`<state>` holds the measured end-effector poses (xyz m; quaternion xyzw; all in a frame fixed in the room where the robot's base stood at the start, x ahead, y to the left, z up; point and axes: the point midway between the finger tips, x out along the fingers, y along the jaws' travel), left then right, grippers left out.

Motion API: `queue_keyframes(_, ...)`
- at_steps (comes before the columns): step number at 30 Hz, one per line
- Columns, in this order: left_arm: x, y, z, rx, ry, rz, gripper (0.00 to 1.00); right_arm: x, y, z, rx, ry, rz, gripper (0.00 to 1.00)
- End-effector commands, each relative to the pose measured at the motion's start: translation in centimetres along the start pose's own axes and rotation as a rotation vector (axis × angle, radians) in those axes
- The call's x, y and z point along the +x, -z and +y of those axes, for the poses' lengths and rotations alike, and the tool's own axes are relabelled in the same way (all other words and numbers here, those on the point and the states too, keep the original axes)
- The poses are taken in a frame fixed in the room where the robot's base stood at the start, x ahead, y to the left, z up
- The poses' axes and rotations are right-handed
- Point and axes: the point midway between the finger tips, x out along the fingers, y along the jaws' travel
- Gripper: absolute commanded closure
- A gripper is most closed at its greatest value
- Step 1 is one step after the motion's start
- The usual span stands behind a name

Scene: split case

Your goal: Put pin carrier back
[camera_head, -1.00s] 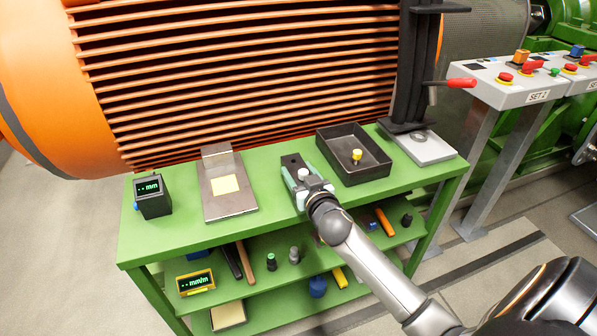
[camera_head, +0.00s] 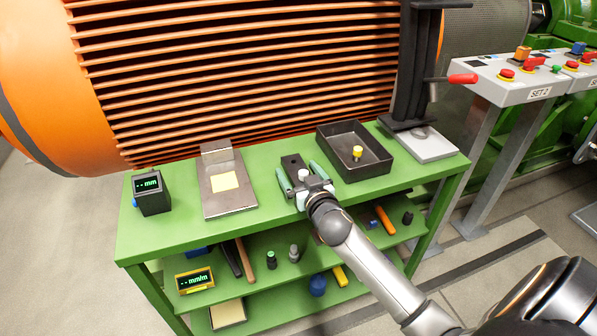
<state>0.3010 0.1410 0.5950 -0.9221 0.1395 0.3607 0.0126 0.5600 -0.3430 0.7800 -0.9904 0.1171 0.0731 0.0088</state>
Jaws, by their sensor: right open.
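A dark block (camera_head: 291,162), which looks like the pin carrier, lies on the green bench top, left of the black tray. My right gripper (camera_head: 300,174) is over it from the front, its two pale green fingers spread apart on either side of the block. A light round knob (camera_head: 303,175) shows between the fingers; I cannot tell whether it belongs to the block. The gripper body hides the block's near end. My left gripper is out of view.
The black tray (camera_head: 379,170) holds a yellow-topped pin (camera_head: 357,152). A metal plate stand (camera_head: 231,201) and a mm display (camera_head: 152,195) stand to the left on the bench (camera_head: 262,226). A black clamp column (camera_head: 416,70) with red handle stands at right.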

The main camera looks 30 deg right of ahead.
Motion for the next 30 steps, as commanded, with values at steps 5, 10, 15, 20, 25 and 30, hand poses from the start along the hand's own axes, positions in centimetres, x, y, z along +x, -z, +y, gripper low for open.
queue_keyframes(5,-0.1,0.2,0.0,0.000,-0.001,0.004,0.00,0.0,-0.4,0.0,-0.001,-0.001,-0.008,0.03)
queue_keyframes(10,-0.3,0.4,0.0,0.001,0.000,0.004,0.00,-0.3,-0.3,0.0,0.000,0.000,-0.007,0.03)
queue_keyframes(15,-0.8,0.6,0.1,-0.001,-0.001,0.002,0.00,-2.7,-0.2,0.0,0.000,0.000,-0.007,0.03)
queue_keyframes(20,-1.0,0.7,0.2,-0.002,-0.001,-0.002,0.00,-5.9,-0.1,0.0,0.002,0.000,-0.006,0.03)
queue_keyframes(25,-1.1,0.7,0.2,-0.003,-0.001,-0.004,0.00,-9.1,-0.1,0.0,0.002,-0.001,-0.006,0.03)
queue_keyframes(30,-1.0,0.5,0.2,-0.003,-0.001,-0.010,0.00,-11.3,-0.1,0.0,0.001,0.000,-0.003,0.03)
